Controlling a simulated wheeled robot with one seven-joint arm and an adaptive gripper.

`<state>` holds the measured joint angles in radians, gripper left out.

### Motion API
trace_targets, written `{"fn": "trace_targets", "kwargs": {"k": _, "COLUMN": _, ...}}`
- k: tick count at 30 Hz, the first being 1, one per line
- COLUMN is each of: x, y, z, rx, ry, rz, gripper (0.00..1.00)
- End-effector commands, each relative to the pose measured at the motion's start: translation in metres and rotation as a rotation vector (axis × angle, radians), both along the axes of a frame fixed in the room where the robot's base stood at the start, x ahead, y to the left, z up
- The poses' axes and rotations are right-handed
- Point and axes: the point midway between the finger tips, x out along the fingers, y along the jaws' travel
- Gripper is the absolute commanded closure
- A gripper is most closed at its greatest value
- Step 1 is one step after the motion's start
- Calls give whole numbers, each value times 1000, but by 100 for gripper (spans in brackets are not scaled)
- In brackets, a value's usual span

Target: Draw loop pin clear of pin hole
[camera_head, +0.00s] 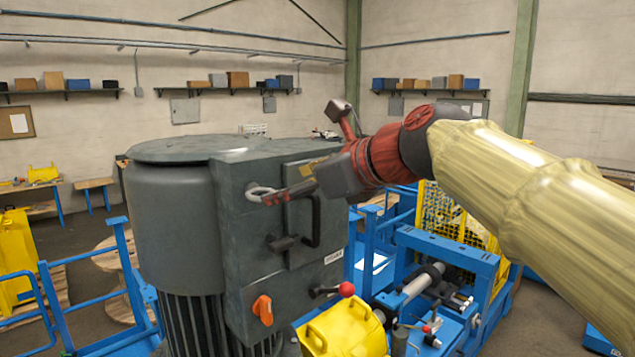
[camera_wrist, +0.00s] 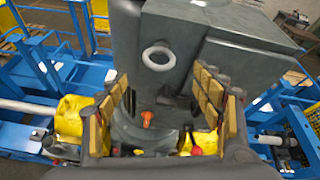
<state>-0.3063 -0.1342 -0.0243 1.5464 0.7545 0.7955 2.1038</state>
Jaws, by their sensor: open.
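The loop pin shows as a pale grey ring (camera_head: 257,192) on the upper front of a dark grey housing (camera_head: 240,250). In the wrist view the ring (camera_wrist: 158,47) stands just beyond my fingertips, roughly midway between them. Its shank and the pin hole do not show. My gripper (camera_head: 272,199) reaches in from the right, with its fingertips close by the ring. In the wrist view my gripper (camera_wrist: 161,76) is open, its tan-padded fingers wide apart with nothing between them. I cannot tell whether a fingertip touches the ring.
A dark bent handle (camera_head: 314,225) sits on the housing right of the ring, below my gripper. An orange knob (camera_head: 263,309) and a red-balled lever (camera_head: 346,289) are lower down. Blue framework (camera_head: 465,262) and a yellow container (camera_head: 342,328) stand at the lower right.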

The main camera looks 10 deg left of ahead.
Motion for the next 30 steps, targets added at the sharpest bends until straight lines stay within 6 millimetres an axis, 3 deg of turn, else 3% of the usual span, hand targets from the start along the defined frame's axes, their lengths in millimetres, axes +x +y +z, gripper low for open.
{"fn": "trace_targets", "kwargs": {"k": 10, "x": 5, "y": 5, "z": -3, "rx": 136, "ry": 157, "rz": -86, "gripper": 33}}
{"fn": "trace_targets", "kwargs": {"k": 21, "x": 35, "y": 41, "z": -23, "rx": 133, "ry": 156, "rz": -84, "gripper": 33}}
{"fn": "trace_targets", "kwargs": {"k": 30, "x": 47, "y": 55, "z": -31, "rx": 134, "ry": 154, "rz": -85, "gripper": 33}}
